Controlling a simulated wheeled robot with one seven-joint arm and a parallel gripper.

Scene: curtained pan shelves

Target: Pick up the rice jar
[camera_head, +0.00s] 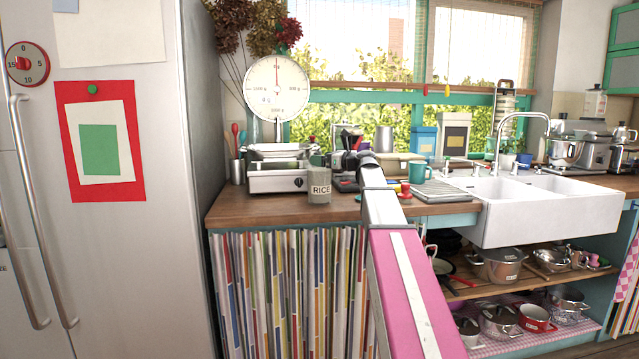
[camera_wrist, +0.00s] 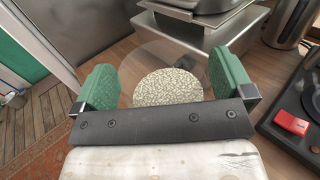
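The rice jar (camera_head: 319,188), a clear container labelled RICE, stands upright on the wooden counter near its front edge, in front of the scale. In the wrist view I look down on the jar (camera_wrist: 168,88) and see the pale grain inside it. My gripper (camera_head: 340,163) is at the jar's upper right in the head view. In the wrist view the green finger pads of my gripper (camera_wrist: 165,76) are wide apart, one on each side of the jar. Whether the pads touch the glass is hard to tell.
A kitchen scale (camera_head: 277,172) stands just behind the jar. A teal mug (camera_head: 419,172), canisters and a white sink (camera_head: 540,208) are to the right. A fridge (camera_head: 150,230) stands at the left. Shelves with pans (camera_head: 503,264) are below the sink.

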